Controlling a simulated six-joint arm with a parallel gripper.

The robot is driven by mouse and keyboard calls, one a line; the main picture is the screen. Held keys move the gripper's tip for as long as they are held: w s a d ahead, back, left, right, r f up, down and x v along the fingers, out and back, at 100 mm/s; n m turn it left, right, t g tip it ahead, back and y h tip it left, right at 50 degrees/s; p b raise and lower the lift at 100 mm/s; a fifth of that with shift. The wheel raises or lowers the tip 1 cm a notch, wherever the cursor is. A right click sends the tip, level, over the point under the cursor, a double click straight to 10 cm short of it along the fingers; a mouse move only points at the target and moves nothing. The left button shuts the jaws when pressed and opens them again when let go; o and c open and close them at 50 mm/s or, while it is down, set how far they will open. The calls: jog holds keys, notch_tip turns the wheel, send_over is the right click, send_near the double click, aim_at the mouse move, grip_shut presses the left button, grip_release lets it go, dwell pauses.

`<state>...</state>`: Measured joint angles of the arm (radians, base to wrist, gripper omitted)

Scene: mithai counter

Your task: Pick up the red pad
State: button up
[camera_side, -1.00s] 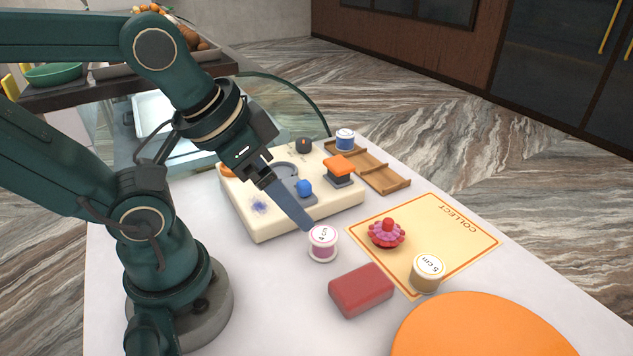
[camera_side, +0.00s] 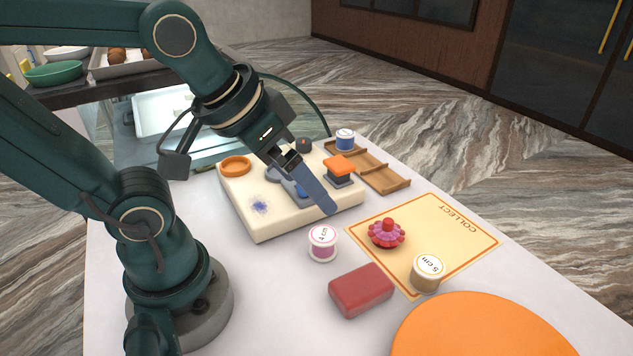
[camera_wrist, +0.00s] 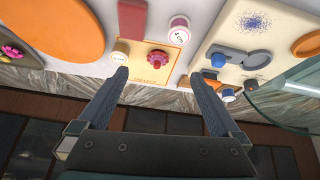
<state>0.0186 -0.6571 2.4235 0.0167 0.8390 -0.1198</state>
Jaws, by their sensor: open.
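The red pad (camera_side: 361,290) is a rounded rectangular block lying flat on the white counter, in front of the yellow COLLECT mat (camera_side: 463,225). In the wrist view the red pad (camera_wrist: 155,15) is at the top edge, partly cut off. My gripper (camera_side: 330,208) is raised over the front right part of the cream board in the side view, behind and left of the pad and apart from it. In the wrist view the two fingers of my gripper (camera_wrist: 158,80) are spread wide with nothing between them.
A pink-labelled spool (camera_side: 322,243) stands left of the pad. A tan spool (camera_side: 427,272) and a pink flower-like piece (camera_side: 386,233) are on the mat. A large orange disc (camera_side: 480,330) lies at front right. The cream board (camera_side: 262,228) holds orange, blue and grey parts. A wooden tray (camera_side: 385,178) is behind.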

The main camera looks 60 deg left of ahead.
jog(key=w+d+f+g, duration=0.2)
jog(key=w+d+f, duration=0.1)
jog(key=w+f, duration=0.15)
jog(key=m+g, duration=0.1)
jog(key=g, duration=0.1)
send_over(361, 283)
jog(key=f, duration=0.5)
jog(key=shift+s+f, duration=0.35)
jog(key=shift+f+g, duration=0.3)
jog(key=shift+f, duration=0.35)
jog(key=shift+w+f, duration=0.15)
jog(key=shift+f, duration=0.85)
jog(key=shift+w+f, duration=0.15)
jog(key=shift+f, duration=0.8)
jog(key=shift+f, duration=0.25)
jog(key=shift+c, duration=0.3)
jog(key=c, duration=1.2)
jog(key=shift+c, duration=0.2)
jog(key=shift+r, duration=0.1)
